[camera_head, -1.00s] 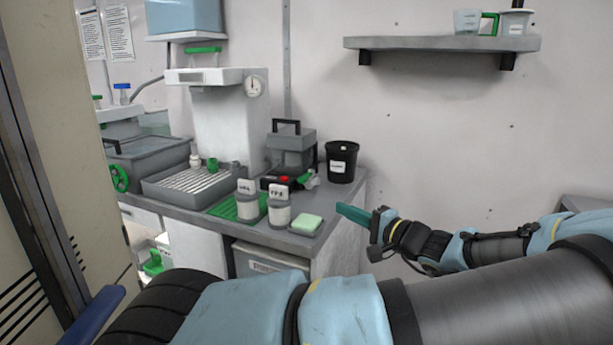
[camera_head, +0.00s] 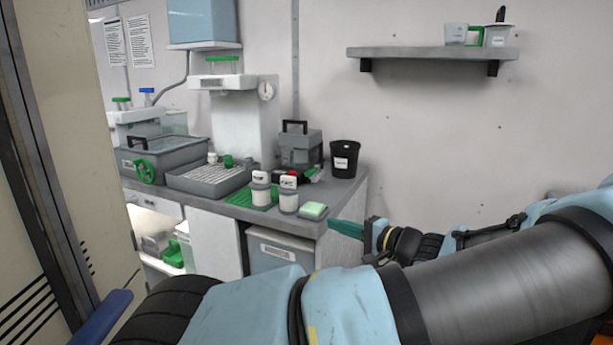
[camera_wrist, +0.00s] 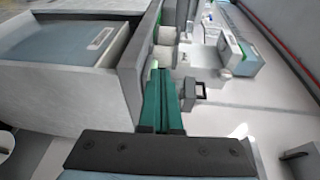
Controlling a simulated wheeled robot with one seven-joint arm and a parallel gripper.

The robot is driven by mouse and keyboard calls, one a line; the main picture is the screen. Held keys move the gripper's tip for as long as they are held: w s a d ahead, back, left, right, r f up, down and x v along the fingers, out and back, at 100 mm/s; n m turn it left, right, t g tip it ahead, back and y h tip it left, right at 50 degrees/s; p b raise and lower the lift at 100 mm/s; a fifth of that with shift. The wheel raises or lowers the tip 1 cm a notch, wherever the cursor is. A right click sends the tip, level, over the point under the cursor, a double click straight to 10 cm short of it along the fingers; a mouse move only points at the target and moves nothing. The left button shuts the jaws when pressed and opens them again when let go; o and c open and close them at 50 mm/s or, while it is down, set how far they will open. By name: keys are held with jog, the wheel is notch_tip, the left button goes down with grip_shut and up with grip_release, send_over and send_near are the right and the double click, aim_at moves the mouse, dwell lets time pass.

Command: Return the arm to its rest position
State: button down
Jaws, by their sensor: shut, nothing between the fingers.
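My arm stretches across the lower right of the head view, its blue and grey links bent. My gripper (camera_head: 348,229) has green fingers and points left, close to the right front corner of the grey counter (camera_head: 345,202). In the wrist view the gripper's green fingers (camera_wrist: 160,85) lie side by side, shut with nothing held. They appear alongside the counter's edge in that view; I cannot tell whether they touch it.
On the counter stand two labelled jars (camera_head: 289,196), a green sponge (camera_head: 313,211), a black bin (camera_head: 344,159) and a white machine (camera_head: 243,130). A grey box (camera_head: 280,250) sits under the counter. A wall shelf (camera_head: 430,53) is at upper right. A cream panel (camera_head: 60,130) borders the left.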

jog(key=s+a+f+n+g+h+p, duration=0.1)
jog(key=s+a+f+n+g+h, duration=0.1)
jog(key=s+a+f+g, duration=0.3)
jog(key=s+a+f+n+g+h, duration=0.2)
jog(key=s+a+n+g+h, duration=0.15)
jog(key=a+g, duration=0.35)
jog(key=s+a+r+n+t+h+p, duration=0.2)
jog(key=r+h, duration=0.5)
jog(key=r, duration=0.4)
jog(key=shift+s, duration=0.75)
jog(key=shift+r, duration=0.1)
